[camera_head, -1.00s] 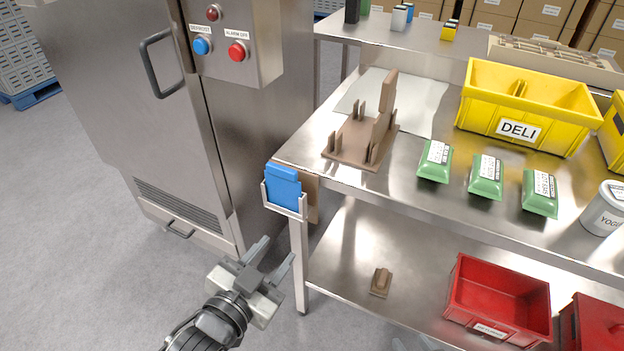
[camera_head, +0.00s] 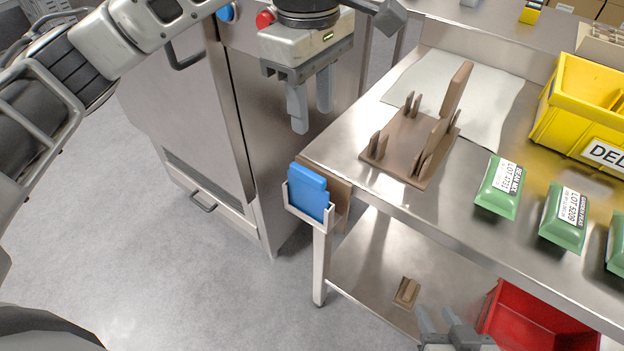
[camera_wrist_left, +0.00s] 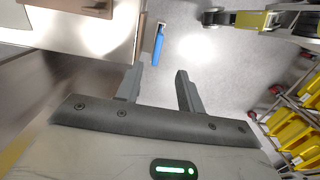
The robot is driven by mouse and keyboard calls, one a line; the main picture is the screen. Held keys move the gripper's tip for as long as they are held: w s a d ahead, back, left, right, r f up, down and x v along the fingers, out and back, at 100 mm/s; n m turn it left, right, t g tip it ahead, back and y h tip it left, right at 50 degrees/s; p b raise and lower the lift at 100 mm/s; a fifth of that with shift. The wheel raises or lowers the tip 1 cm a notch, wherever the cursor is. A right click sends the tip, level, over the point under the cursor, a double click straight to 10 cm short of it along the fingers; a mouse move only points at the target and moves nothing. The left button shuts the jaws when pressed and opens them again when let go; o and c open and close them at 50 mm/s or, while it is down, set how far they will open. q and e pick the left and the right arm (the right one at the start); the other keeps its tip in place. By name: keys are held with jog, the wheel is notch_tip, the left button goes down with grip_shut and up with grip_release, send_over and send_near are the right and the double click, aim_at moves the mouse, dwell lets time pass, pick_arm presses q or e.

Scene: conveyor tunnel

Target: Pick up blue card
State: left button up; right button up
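The blue card (camera_head: 308,193) stands upright in a small pale holder (camera_head: 309,211) at the near left corner of the steel table. It also shows as a thin blue strip in the left wrist view (camera_wrist_left: 158,45), beyond my fingers. My left gripper (camera_head: 312,120) points down above the card and slightly behind it in the head view. Its fingers are apart with nothing between them, and they do not touch the card. My right gripper (camera_head: 438,316) is low at the bottom edge, with its fingers apart and empty. The card's lower part is hidden by the holder.
A brown fixture (camera_head: 408,150) with upright pegs stands on the table, near green packs (camera_head: 498,187) and a yellow bin (camera_head: 590,105). A red bin (camera_head: 535,325) is on the lower shelf. A steel cabinet (camera_head: 200,130) stands left of the table. Floor in front is clear.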

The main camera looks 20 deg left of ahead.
aim_at(307, 171)
pick_arm(q)
jog(key=shift+y, duration=0.3)
jog(key=f, duration=0.6)
jog(key=a+f, duration=0.1)
jog(key=f, duration=0.2)
jog(key=shift+w+f, duration=0.15)
jog(key=shift+f+p, duration=0.3)
jog(key=shift+f, duration=2.7)
grip_shut()
